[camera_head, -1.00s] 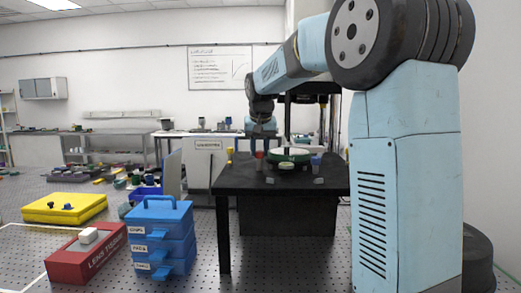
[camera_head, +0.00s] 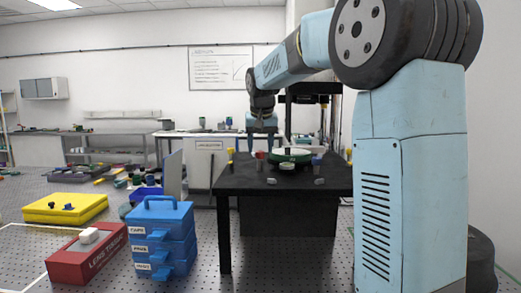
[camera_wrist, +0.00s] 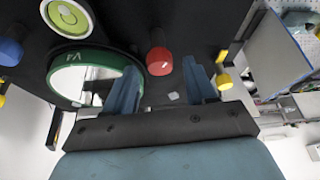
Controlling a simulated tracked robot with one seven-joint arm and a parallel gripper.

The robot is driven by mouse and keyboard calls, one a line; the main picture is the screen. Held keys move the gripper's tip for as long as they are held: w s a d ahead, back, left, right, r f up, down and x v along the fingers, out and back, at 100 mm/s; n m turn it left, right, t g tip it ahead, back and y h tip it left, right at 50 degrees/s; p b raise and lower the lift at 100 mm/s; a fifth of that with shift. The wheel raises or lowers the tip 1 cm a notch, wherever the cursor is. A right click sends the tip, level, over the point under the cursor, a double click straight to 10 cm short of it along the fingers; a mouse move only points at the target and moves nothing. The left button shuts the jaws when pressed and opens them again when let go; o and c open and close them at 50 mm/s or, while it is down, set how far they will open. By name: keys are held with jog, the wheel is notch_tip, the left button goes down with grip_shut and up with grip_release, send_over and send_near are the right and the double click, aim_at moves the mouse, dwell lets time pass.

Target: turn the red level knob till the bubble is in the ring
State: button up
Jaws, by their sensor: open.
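The red level knob (camera_wrist: 159,60) shows in the wrist view between and beyond the fingertips of my gripper (camera_wrist: 160,68). The fingers are apart, with nothing between them that I can see gripped. In the head view my gripper (camera_head: 262,137) hangs above the small red knob (camera_head: 260,155) at the table's back left. I cannot make out where the bubble sits.
The black table (camera_head: 250,185) carries all this. Blue drawers (camera_head: 163,240) stand left of it on the floor.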

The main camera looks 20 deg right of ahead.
jog(key=v, duration=1.2)
jog(key=shift+r, duration=0.15)
jog(key=shift+s, duration=0.1)
jog(key=s+f, duration=0.7)
jog(key=s, duration=0.3)
jog(key=s+f+n, duration=0.1)
jog(key=s+f, duration=0.7)
jog(key=s, duration=0.3)
jog(key=s+d+f+n+t, duration=0.1)
jog(key=s+f, duration=0.6)
jog(key=s, duration=0.3)
jog(key=shift+s+f+y, duration=0.25)
jog(key=shift+y, duration=0.15)
jog(key=w+r+m, duration=0.1)
jog(key=w+r, duration=0.6)
jog(key=w, duration=0.3)
jog(key=w+r+g, duration=0.1)
jog(key=w+r, duration=0.7)
jog(key=w, duration=0.3)
jog(key=w+r+m, duration=0.1)
jog(key=w+r, duration=0.6)
jog(key=w, duration=0.3)
jog(key=shift+h, duration=0.3)
jog(key=x, duration=1.3)
jog(key=shift+w+a+f, duration=0.15)
jog(key=shift+w+a, duration=0.2)
jog(key=shift+w, duration=0.05)
